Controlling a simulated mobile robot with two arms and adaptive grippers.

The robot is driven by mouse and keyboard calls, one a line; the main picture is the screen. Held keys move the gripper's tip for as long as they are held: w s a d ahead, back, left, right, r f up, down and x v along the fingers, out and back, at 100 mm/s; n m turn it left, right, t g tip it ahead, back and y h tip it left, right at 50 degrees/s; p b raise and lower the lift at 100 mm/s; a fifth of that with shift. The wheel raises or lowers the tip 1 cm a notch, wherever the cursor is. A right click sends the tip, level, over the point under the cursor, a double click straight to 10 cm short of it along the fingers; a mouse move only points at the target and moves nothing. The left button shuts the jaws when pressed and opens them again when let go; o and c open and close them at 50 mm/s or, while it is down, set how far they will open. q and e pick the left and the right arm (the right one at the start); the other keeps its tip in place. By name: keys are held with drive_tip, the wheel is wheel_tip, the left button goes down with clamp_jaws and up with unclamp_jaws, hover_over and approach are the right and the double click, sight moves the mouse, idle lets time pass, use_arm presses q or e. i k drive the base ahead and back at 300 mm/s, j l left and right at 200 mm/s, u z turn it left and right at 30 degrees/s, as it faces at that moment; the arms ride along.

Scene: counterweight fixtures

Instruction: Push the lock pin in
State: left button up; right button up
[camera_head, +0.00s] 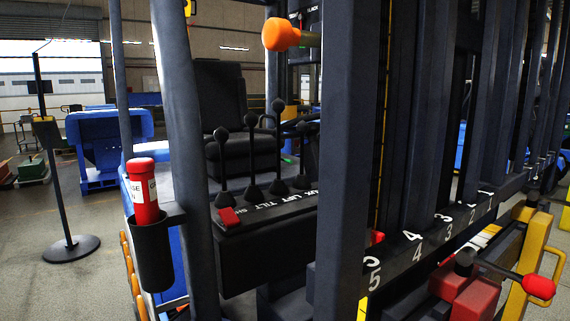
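None of the parts in view is clearly marked as the lock pin, so I cannot tell which it is. An orange knob (284,35) sticks out to the left high up beside the mast post, near a small labelled panel whose text is too small to read surely. At the lower right, a dark rod with a red grip (538,287) lies by a red block (474,303), which has a black ball knob (464,262) above it. I cannot tell how far any of these is pushed in. Neither of my grippers is in view.
Dark mast posts (345,150) and a numbered rail (420,250) fill the middle and right. Several black levers (251,160) stand on a console before a seat (222,100). A red labelled canister (142,190) sits in a black holder. Open floor lies left.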

sight(278, 34)
drive_tip(key=k, duration=0.7)
drive_tip(key=z, duration=1.85)
drive_tip(key=k+j, duration=0.1)
drive_tip(key=j, duration=1.8)
drive_tip(key=k+j, duration=0.15)
drive_tip(key=j, duration=0.75)
drive_tip(key=k+j, duration=0.1)
drive_tip(key=j, duration=0.85)
